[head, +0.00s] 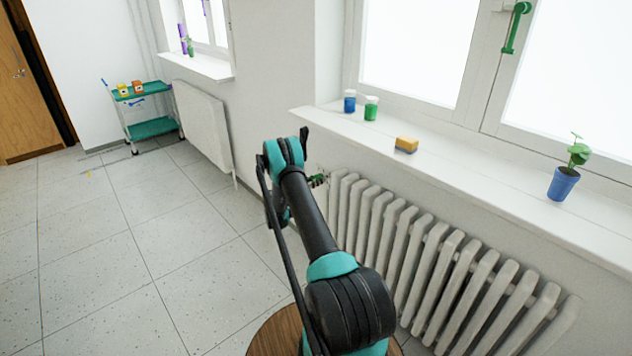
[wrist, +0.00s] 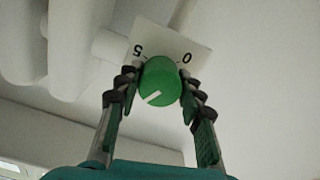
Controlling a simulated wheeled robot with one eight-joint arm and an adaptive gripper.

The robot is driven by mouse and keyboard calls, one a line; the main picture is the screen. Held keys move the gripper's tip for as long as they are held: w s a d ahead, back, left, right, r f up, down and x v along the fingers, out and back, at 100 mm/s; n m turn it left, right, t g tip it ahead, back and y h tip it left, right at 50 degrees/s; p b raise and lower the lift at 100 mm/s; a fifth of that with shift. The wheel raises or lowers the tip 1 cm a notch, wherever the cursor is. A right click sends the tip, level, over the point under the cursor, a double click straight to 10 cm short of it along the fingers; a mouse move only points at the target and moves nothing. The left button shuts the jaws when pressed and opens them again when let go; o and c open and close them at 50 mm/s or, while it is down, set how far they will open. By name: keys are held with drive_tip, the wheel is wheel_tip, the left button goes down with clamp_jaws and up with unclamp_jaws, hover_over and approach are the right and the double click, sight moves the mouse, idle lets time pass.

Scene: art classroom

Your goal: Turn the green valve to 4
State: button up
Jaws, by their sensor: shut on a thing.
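The green valve (wrist: 161,76) is a round knob with a white pointer line on its face, in the middle of the wrist view. The line points toward the lower left of that picture. Behind the knob is a white plate (wrist: 152,36) with an upside-down 5 at its left and a 0 at its right; a 4 is not visible. My gripper (wrist: 160,84) is shut on the knob, one finger at each side. In the head view my arm hides most of the gripper and the valve, beside the left end of the ribbed radiator (head: 437,262).
A white windowsill (head: 478,176) runs above the radiator with a blue jar (head: 349,101), a green jar (head: 371,108), a sponge (head: 406,145) and a potted plant (head: 563,184). A teal cart (head: 153,127) stands far left.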

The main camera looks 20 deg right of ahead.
drive_tip(key=m, duration=0.5)
drive_tip(key=shift+m, duration=0.4)
idle(0.4)
drive_tip(key=o, duration=1.2)
drive_tip(key=shift+c, duration=0.2)
drive_tip(key=shift+a, duration=0.1)
drive_tip(key=v, duration=1.2)
